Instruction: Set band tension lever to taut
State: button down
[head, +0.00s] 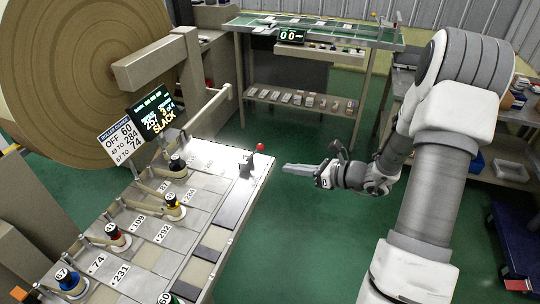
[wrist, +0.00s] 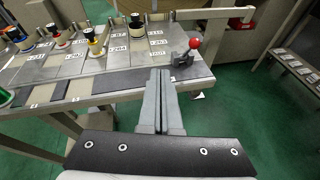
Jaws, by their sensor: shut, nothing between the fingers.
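The band tension lever has a red ball knob (head: 260,147) on a dark arm and grey base at the table's far right corner. In the wrist view the knob (wrist: 194,43) stands up and leans right above its grey base (wrist: 182,60). A dark display (head: 153,112) by the big roll reads SLACK in yellow. My gripper (head: 286,168) is shut and empty, off the table's right edge and to the right of the lever. In the wrist view my gripper (wrist: 160,72) points at the table edge, left of and nearer than the lever, with a gap between them.
The grey table (head: 205,182) carries numbered plates and several coloured spools along its left side. A large brown roll (head: 95,60) stands behind. A white sign (head: 122,139) is beside the display. A green-topped bench (head: 340,33) is at the back. Green floor (head: 290,235) is clear right of the table.

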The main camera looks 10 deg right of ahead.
jog(key=d+f+m+t, duration=0.1)
jog(key=d+f, duration=0.1)
jog(key=w+d+f+m+t+h, duration=0.1)
jog(key=m, duration=0.1)
jog(key=shift+w+d+f+m, duration=0.2)
jog(key=shift+d+f+m, duration=0.1)
jog(key=shift+d+f, duration=0.1)
jog(key=shift+a, duration=0.1)
send_near(253, 153)
jog(key=f, duration=0.2)
jog(key=w+r, duration=0.1)
jog(key=w+a+r, duration=0.1)
jog(key=shift+w+a+p, duration=0.2)
jog(key=shift+w+p, duration=0.1)
jog(key=shift+p, duration=0.1)
